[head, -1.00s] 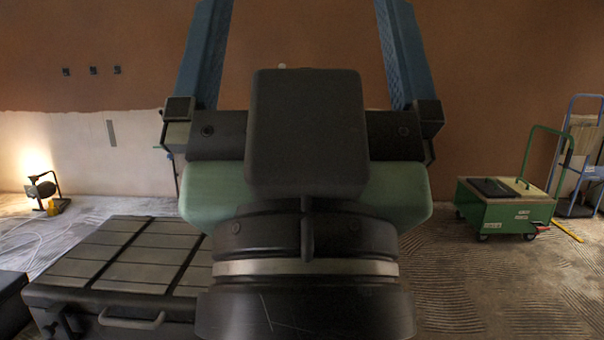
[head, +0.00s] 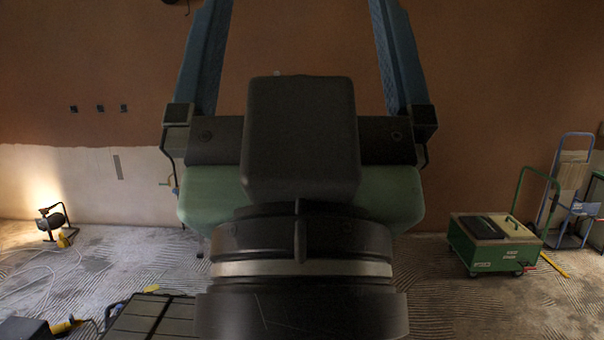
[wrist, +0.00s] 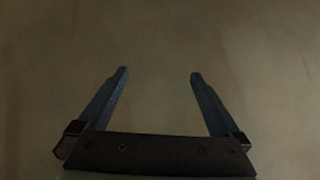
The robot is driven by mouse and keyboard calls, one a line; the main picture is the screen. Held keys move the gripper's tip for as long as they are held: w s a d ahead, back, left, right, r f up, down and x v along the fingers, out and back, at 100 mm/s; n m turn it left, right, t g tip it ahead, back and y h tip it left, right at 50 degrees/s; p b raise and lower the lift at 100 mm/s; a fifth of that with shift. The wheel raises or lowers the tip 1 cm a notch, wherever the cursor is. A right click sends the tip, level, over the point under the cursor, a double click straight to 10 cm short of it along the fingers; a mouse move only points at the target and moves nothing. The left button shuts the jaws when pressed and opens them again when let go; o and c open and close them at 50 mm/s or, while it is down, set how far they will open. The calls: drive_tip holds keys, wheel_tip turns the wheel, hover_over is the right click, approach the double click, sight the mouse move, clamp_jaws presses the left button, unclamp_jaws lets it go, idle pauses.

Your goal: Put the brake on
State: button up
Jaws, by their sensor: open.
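My gripper (head: 302,30) is raised in the middle of the head view, its two blue fingers wide apart and empty. The finger ends run out of the top of that view, but both show in the wrist view (wrist: 159,74), against a plain blurred brownish surface. A green wheeled cart (head: 493,258) with a dark panel on top and a green push handle (head: 547,180) stands on the floor at the right, well apart from my gripper. A small red part (head: 530,268) shows low at its right end. I cannot tell whether it is a brake.
A blue hand truck (head: 571,190) stands behind the cart, with a yellow bar (head: 554,264) on the floor nearby. A slatted bench top (head: 150,317) is at lower left. A lit work lamp (head: 52,221) and cable are at far left. Ridged floor is clear before the cart.

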wheel_tip(320, 180, up, 5)
drive_tip(key=p, duration=0.2)
drive_tip(key=shift+f+p, duration=0.1)
drive_tip(key=shift+p, duration=0.3)
